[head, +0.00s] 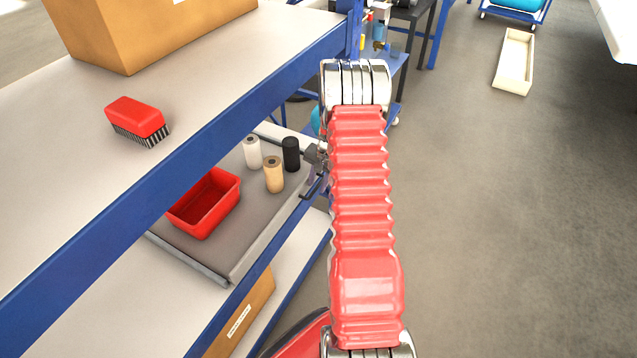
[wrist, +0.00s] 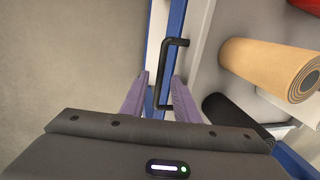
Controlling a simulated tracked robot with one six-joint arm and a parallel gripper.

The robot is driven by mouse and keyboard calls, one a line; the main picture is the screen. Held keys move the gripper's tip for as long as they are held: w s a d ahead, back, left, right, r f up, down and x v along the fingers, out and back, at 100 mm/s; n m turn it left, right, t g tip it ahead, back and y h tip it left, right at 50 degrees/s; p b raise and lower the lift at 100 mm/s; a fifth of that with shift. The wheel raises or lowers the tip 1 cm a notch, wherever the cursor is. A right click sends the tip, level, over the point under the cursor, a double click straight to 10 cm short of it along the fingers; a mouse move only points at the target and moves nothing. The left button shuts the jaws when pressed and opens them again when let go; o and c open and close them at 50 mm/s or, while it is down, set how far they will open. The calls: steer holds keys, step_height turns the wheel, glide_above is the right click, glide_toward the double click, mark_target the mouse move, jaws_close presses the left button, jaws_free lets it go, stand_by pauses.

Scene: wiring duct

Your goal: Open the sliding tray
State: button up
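The sliding tray (head: 262,207) is a grey, flat tray below the top shelf, with a light front edge. Its black bar handle (wrist: 164,62) stands off the front edge and also shows in the head view (head: 309,190). My gripper (wrist: 160,88) is open at the handle, with one purple finger on each side of the bar. A gap shows between the fingers and the bar. In the head view my gripper (head: 316,160) is partly hidden behind my red arm. I cannot tell how far out the tray stands.
The tray carries a red bin (head: 205,203) and white, tan (head: 273,175) and black (head: 291,154) rolls. A red brush (head: 137,120) and a cardboard box (head: 150,30) sit on the top shelf (head: 60,190). Open floor (head: 500,220) lies to the right.

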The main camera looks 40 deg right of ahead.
steer(key=shift+c, duration=0.4)
jaws_close()
steer(key=shift+w+d, duration=0.1)
steer(key=shift+d, duration=0.05)
stand_by(0.4)
